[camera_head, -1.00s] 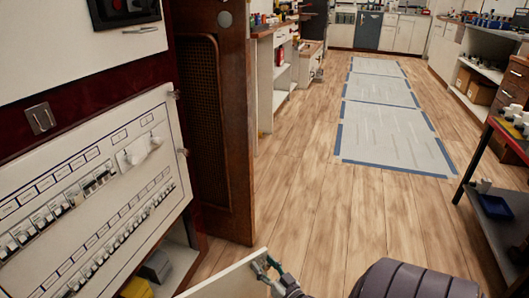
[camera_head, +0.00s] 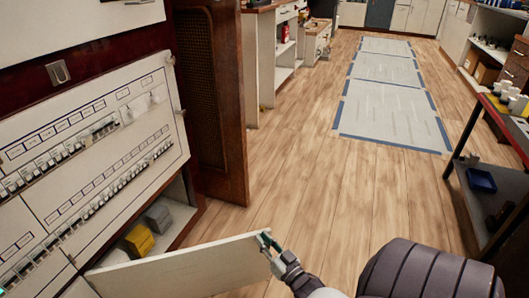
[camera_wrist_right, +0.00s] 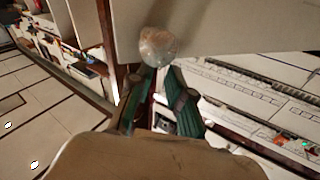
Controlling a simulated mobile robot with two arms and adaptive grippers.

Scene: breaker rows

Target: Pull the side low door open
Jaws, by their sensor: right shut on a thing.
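The side low door (camera_head: 190,266) is a white panel at the bottom of the head view. It stands swung out from the low compartment (camera_head: 172,226) of the breaker cabinet. My right gripper (camera_head: 266,243) is at the door's far free edge. In the right wrist view, the white door (camera_wrist_right: 225,25) fills the top, with a round shiny knob (camera_wrist_right: 157,46) on it. The green-black fingers of my right gripper (camera_wrist_right: 152,78) close at this knob; the exact contact is partly hidden. My left gripper is in neither view.
Yellow (camera_head: 139,240) and grey (camera_head: 158,218) blocks sit inside the compartment. The breaker panel (camera_head: 95,150) rises above it. A dark wooden cabinet (camera_head: 212,110) stands just behind. The wooden floor (camera_head: 310,190) is clear; a shelf table (camera_head: 490,185) stands at right.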

